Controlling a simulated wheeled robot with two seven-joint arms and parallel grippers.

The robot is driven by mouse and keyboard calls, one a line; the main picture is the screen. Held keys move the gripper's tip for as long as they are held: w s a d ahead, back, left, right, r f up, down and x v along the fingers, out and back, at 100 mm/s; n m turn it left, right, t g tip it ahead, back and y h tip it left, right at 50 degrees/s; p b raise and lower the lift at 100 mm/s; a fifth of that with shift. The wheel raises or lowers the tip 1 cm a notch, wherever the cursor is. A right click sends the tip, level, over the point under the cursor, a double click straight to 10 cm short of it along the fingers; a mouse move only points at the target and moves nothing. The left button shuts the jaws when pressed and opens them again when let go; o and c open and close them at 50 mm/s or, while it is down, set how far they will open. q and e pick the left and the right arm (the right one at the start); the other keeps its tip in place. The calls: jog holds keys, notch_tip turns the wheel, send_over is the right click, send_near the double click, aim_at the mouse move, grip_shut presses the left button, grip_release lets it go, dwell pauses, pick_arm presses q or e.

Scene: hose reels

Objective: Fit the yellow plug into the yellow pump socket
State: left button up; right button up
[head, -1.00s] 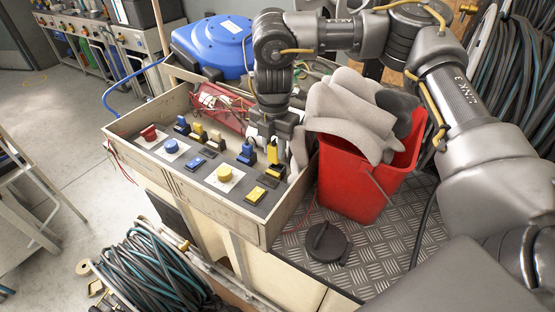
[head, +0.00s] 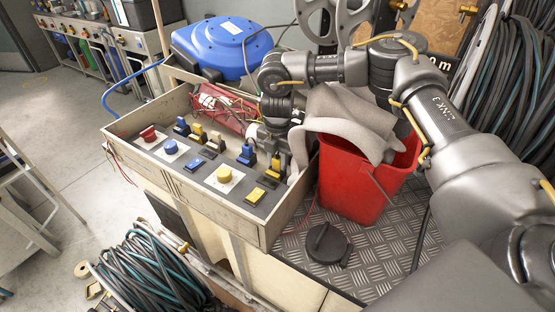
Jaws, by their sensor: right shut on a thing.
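My right gripper (head: 275,146) reaches down over the right end of an open beige control box (head: 215,208). It is shut on a yellow plug (head: 275,163), which stands upright with a dark base low over the panel; its lower end is too small to read. I cannot tell for certain which piece is the yellow pump socket. My left gripper is out of view.
A blue plug (head: 246,155) stands close left of the gripper. A red bucket (head: 345,185) with grey cloth (head: 345,125) over its rim is close on the right. A black cap (head: 327,244) lies on the metal plate. A blue reel (head: 222,45) stands behind the box.

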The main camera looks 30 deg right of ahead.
aim_at(279, 158)
jog(key=shift+s+f, duration=0.3)
jog(key=shift+f, duration=0.25)
jog(key=o, duration=1)
jog(key=shift+a+f, duration=0.1)
jog(key=shift+f, duration=0.1)
notch_tip(279, 158, up, 8)
jog(key=shift+w+f, duration=0.15)
jog(key=shift+f, duration=0.1)
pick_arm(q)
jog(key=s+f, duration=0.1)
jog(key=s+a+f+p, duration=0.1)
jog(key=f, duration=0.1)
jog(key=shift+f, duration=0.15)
pick_arm(e)
notch_tip(279, 158, up, 6)
